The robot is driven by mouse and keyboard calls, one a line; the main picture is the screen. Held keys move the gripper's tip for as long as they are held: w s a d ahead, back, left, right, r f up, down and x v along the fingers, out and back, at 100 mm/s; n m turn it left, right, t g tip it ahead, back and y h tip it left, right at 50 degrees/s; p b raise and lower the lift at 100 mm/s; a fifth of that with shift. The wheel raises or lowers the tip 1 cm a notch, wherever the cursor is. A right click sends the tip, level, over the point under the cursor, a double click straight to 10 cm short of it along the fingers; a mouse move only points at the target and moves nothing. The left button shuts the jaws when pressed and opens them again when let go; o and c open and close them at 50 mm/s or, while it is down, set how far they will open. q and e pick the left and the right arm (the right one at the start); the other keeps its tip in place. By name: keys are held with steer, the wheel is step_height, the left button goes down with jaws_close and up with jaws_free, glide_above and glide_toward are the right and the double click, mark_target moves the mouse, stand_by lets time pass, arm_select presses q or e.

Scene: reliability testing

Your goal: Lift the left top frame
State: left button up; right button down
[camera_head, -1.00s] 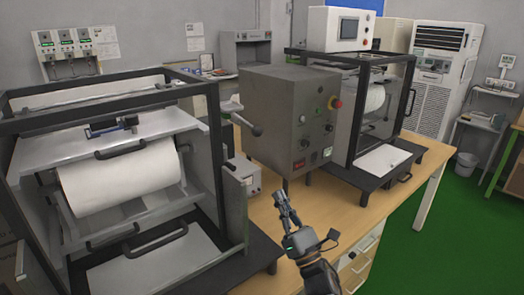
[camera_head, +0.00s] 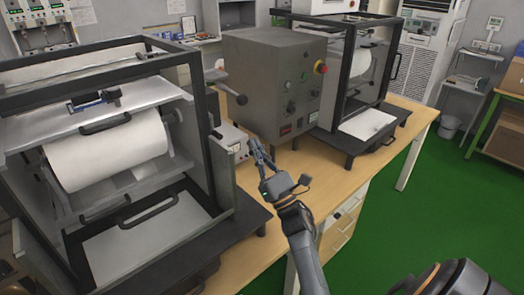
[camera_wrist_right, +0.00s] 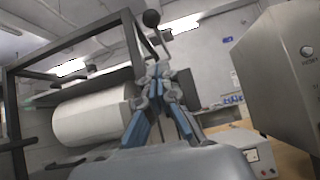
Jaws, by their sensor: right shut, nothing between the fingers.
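The left machine has a dark open frame (camera_head: 205,110) around a white roll (camera_head: 108,152). Its light top frame (camera_head: 45,122), a flat plate with a black handle (camera_head: 104,124) on its front edge, lies over the roll. My right gripper (camera_head: 256,152) is shut and empty, to the right of this machine and in front of the grey control box. In the right wrist view the closed fingers (camera_wrist_right: 160,72) point up, with the roll (camera_wrist_right: 92,120) to their left. A lever with a black knob (camera_wrist_right: 151,18) rises behind them. My left gripper is not in view.
The grey control box (camera_head: 270,80) stands close behind my right gripper. A small white device (camera_head: 232,143) sits between it and the left machine. A second framed machine (camera_head: 345,75) stands to the right. The wooden table (camera_head: 335,180) has bare room at its front.

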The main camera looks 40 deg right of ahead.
steer(key=w+r+p, duration=0.3)
steer(key=r+p, duration=0.1)
steer(key=r, duration=0.3)
steer(key=shift+w, duration=0.25)
